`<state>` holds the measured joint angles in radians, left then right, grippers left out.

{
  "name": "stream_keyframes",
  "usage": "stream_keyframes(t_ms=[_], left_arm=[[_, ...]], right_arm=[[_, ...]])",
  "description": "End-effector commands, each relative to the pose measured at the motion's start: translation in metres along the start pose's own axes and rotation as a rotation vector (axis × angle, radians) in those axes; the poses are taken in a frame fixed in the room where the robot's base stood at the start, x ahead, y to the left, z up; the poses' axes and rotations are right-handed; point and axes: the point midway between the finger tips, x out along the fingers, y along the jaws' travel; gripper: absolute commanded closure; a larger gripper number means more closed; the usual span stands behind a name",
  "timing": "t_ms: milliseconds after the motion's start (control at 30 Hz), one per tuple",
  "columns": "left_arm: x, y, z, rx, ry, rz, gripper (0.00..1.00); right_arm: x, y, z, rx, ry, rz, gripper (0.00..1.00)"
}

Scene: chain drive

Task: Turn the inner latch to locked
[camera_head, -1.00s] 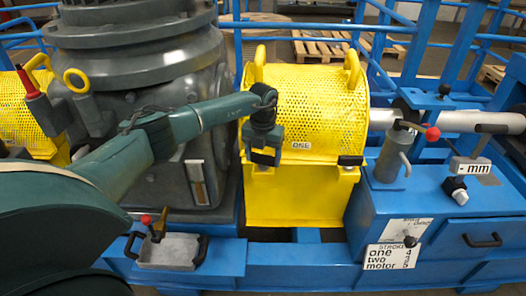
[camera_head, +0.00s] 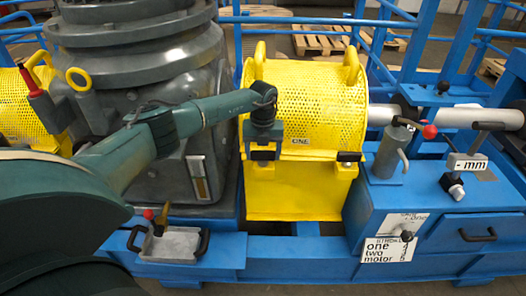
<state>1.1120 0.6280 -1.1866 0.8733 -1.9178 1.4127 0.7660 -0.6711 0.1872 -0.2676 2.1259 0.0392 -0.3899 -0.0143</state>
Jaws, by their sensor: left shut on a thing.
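A yellow perforated guard (camera_head: 312,105) stands on a yellow box base (camera_head: 295,195). My left gripper (camera_head: 263,156) is at the left front of the guard, at the seam between guard and base. It is shut on a small part there, which fits the inner latch. The fingers hide most of this part, so its angle cannot be read. A black latch (camera_head: 349,157) shows at the right end of the same seam and lies about level. My right gripper is not in view.
A large grey machine housing (camera_head: 165,90) stands left of the guard. A blue cabinet (camera_head: 440,215) with a red-knobbed lever (camera_head: 430,132) is on the right. A grey tray (camera_head: 172,243) sits at the front left. A blue rail (camera_head: 300,20) runs behind the guard.

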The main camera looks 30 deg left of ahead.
Motion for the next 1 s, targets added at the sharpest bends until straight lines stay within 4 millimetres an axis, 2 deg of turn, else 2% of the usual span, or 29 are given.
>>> stream_keyframes(t_ms=[100, 133, 367, 633, 733, 867, 1000], left_arm=[[0.000, 0.000, 0.000, -0.005, -0.001, 0.000, 0.54], [0.000, 0.000, 0.000, -0.005, -0.001, 0.000, 0.29], [0.000, 0.000, 0.000, -0.003, 0.000, 0.000, 0.10], [-0.001, 0.000, 0.000, -0.001, 0.000, -0.001, 0.09], [-0.008, 0.000, 0.001, -0.001, -0.001, -0.001, 0.09], [-0.030, 0.000, 0.001, -0.001, -0.004, -0.002, 0.09], [-0.061, 0.000, 0.001, 0.000, -0.004, -0.003, 0.09]], right_arm=[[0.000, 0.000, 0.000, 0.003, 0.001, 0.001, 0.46], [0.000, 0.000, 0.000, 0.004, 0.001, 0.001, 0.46], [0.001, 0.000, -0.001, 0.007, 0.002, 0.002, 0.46], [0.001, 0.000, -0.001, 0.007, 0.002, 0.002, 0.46], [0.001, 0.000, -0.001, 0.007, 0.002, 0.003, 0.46], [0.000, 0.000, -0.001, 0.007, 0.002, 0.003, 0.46], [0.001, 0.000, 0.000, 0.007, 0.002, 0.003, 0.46]])
